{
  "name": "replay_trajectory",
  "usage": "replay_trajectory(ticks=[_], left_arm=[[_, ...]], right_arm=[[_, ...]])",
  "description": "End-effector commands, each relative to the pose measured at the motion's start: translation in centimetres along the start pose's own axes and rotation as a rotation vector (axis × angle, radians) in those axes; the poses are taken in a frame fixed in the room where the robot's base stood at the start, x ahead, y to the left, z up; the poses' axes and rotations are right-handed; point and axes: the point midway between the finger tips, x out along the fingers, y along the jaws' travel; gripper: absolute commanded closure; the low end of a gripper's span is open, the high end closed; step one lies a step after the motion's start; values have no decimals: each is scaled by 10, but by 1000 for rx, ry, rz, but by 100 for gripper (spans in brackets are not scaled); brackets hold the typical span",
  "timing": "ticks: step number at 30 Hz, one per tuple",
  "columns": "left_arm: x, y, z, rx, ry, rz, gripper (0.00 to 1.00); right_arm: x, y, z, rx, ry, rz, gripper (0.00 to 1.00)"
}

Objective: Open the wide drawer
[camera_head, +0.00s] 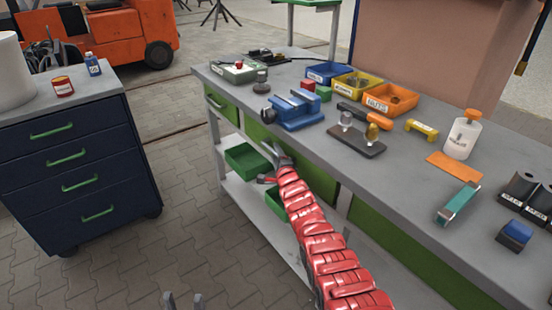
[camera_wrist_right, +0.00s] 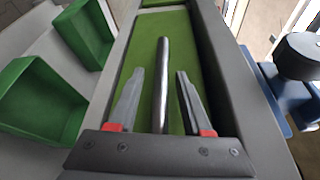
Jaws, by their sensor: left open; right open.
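The wide drawer has a green front (camera_head: 316,172) under the grey workbench top, and it looks closed. My red right arm reaches to it, with the right gripper (camera_head: 271,168) at the front, partly hidden by the arm. In the right wrist view the green front (camera_wrist_right: 186,45) fills the middle. A dark bar handle (camera_wrist_right: 161,60) lies between the two open fingers of my right gripper (camera_wrist_right: 160,74), with gaps on both sides. My left gripper (camera_head: 184,299) shows only its two fingertips, apart and empty, at the bottom edge of the head view.
A narrower green drawer (camera_head: 221,107) is at the bench's left end. Green bins (camera_head: 247,160) stand on the shelf below. A blue vise (camera_head: 296,112) sits on the bench edge above. A dark blue cabinet (camera_head: 75,192) stands left, with clear floor between.

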Motion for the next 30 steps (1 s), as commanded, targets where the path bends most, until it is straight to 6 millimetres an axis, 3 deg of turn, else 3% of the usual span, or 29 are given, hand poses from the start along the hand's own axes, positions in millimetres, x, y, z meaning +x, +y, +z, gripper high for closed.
replay_trajectory(ticks=[6,15,30], left_arm=[[0,0,0,0,0,0,50],[0,0,0,0,0,0,50],[0,0,0,0,0,0,50]], right_arm=[[0,-1,0,0,0,-1,50],[0,-1,0,0,-1,-1,100],[0,0,0,0,-1,-1,100]])
